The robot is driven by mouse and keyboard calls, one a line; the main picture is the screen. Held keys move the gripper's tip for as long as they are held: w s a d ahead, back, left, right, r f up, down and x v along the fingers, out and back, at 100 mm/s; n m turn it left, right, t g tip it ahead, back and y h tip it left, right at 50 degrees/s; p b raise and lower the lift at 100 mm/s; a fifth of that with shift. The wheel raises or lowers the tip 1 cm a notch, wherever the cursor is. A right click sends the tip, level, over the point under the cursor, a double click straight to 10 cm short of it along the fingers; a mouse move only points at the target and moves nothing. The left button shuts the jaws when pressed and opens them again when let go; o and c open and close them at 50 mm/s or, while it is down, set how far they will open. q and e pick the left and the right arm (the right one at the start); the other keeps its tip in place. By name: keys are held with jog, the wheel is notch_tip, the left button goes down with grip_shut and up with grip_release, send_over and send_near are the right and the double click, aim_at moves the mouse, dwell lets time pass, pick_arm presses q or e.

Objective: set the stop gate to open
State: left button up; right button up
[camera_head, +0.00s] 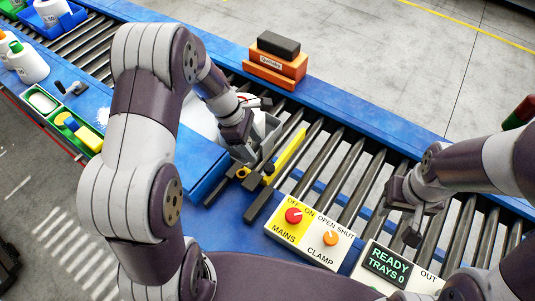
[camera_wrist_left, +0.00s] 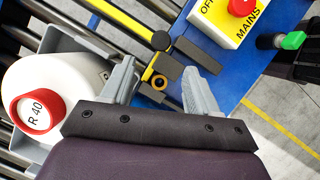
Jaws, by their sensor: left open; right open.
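The stop gate is a yellow bar (camera_head: 287,157) with a dark end knob, lying by the rollers of the conveyor. In the left wrist view the gate's bar (camera_wrist_left: 118,16) runs to a black knob (camera_wrist_left: 161,40). A dark block with a yellow bracket and ring (camera_wrist_left: 158,83) sits near it. My left gripper (camera_head: 245,163) is low over the conveyor's near edge. In its wrist view the left gripper's fingers (camera_wrist_left: 160,88) are spread, with the dark block and ring between them; contact cannot be told. My right gripper (camera_head: 408,218) is open and empty above the rollers at right.
A white bobbin with a red cap marked R 40 (camera_wrist_left: 40,110) sits in a grey tray (camera_wrist_left: 62,42) beside my left gripper. A panel has a red MAINS knob (camera_head: 293,215) and an orange CLAMP knob (camera_head: 330,237). A READY display (camera_head: 390,265) stands right of it.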

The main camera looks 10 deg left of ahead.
aim_at(268, 165)
pick_arm(q)
jog(key=b+x, duration=0.1)
jog(key=x, duration=0.1)
jog(key=b+x, duration=0.1)
jog(key=x, duration=0.1)
jog(key=s+b+x, duration=0.1)
jog(key=x, duration=0.1)
jog(key=shift+d+b, duration=0.25)
jog(key=shift+b, duration=0.05)
jog(key=f+b, duration=0.1)
jog(key=w+d+f+b, duration=0.1)
jog(key=shift+d+f, duration=0.1)
jog(key=shift+f, duration=0.25)
jog(key=shift+w+f+b, duration=0.3)
jog(key=shift+s+r, duration=0.2)
jog(key=shift+s, duration=0.2)
jog(key=shift+s+d, duration=0.1)
jog(key=shift+d, duration=0.05)
jog(key=shift+c, duration=0.6)
grip_shut()
pick_arm(e)
notch_tip(268, 165, down, 8)
jog(key=shift+d, duration=0.4)
